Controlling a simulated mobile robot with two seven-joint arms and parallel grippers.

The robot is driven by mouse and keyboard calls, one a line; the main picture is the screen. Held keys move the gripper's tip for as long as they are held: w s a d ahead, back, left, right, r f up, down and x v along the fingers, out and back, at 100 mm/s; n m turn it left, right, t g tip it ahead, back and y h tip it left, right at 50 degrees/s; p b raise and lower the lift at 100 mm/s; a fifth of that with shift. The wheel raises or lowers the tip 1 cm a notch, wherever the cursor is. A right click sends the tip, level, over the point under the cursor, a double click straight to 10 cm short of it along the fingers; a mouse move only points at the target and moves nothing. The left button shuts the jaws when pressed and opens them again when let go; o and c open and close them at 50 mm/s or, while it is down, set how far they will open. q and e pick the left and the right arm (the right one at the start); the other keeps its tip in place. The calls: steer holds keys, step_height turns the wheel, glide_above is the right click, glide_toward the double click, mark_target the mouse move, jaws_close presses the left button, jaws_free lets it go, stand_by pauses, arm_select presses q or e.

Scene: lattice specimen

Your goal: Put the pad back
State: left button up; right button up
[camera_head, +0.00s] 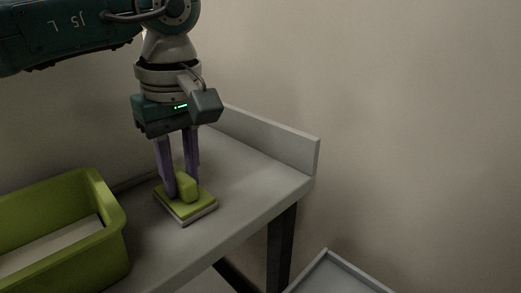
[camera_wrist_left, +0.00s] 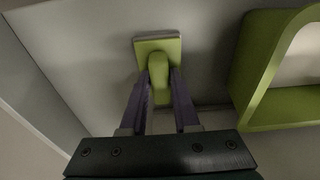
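The pad (camera_head: 207,203) is a flat green square on a pale grey layer, with a raised green block as its handle. It is on or just above the grey bench top near the front edge; I cannot tell which. It also shows in the left wrist view (camera_wrist_left: 172,46). My left gripper (camera_head: 181,184) points down over it, its two purple fingers on either side of the handle. In the left wrist view the fingers (camera_wrist_left: 160,80) appear to touch the handle on both sides. My right gripper is not in view.
A green bin (camera_head: 113,238) with a pale interior surface stands on the bench left of the pad. The grey bench (camera_head: 265,186) has a raised back lip and ends at the right. A grey tray-like thing (camera_head: 335,275) lies lower, beyond the bench edge. The bench right of the pad is clear.

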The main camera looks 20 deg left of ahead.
mark_target(188, 180)
arm_select(q)
steer(key=o, duration=0.4)
steer(key=r, duration=0.4)
steer(key=d+r, duration=0.1)
steer(key=r, duration=0.3)
steer(key=r+p, duration=0.1)
steer(key=r, duration=0.3)
steer(key=shift+s+d+r, duration=0.2)
steer(key=shift+s, duration=0.05)
steer(key=shift+d, duration=0.1)
